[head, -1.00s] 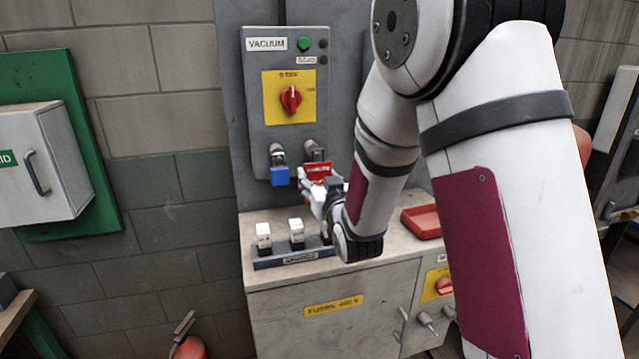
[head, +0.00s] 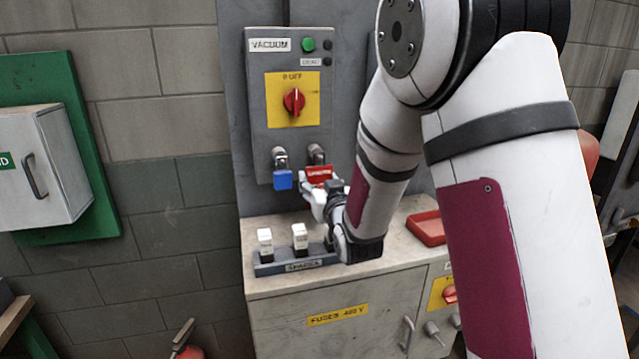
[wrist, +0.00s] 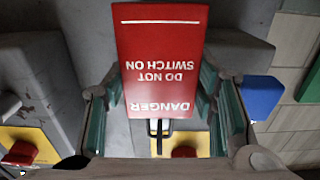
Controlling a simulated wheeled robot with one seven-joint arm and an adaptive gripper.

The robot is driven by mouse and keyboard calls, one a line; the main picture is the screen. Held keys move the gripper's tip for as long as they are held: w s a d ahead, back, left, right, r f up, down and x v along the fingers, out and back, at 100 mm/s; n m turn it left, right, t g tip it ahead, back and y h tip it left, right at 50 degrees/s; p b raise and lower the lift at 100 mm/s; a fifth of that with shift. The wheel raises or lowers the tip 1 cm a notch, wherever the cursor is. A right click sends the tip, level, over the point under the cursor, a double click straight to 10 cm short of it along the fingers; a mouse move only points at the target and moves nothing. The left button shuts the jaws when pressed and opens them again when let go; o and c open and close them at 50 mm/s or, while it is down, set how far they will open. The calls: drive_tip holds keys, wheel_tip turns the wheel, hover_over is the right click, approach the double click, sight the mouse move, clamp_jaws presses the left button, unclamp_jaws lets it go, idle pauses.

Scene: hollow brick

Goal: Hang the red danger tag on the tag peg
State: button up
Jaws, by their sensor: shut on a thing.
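My gripper is shut on the tag. The right-hand fitting looks like the tag peg, but no label shows. I cannot tell whether the tag touches or hangs on the peg.
A blue item (head: 282,180) hangs under the left fitting, close beside the tag; it also shows in the wrist view (wrist: 262,95). A fuse strip (head: 297,262) with white-topped fuses and a red tray (head: 427,228) rest on the cabinet top (head: 275,228) below.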

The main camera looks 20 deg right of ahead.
drive_tip(key=o, duration=1)
drive_tip(key=s, duration=0.7)
drive_tip(key=shift+s+r, duration=0.25)
drive_tip(key=shift+s, duration=0.1)
drive_tip(key=s+r+g, duration=0.1)
drive_tip(key=s+g, duration=0.5)
drive_tip(key=s, duration=1)
drive_tip(key=s+r+g, duration=0.2)
drive_tip(key=s+g, duration=0.4)
drive_tip(key=s, duration=0.9)
drive_tip(key=shift+s+r, duration=0.25)
drive_tip(key=shift+s, duration=0.1)
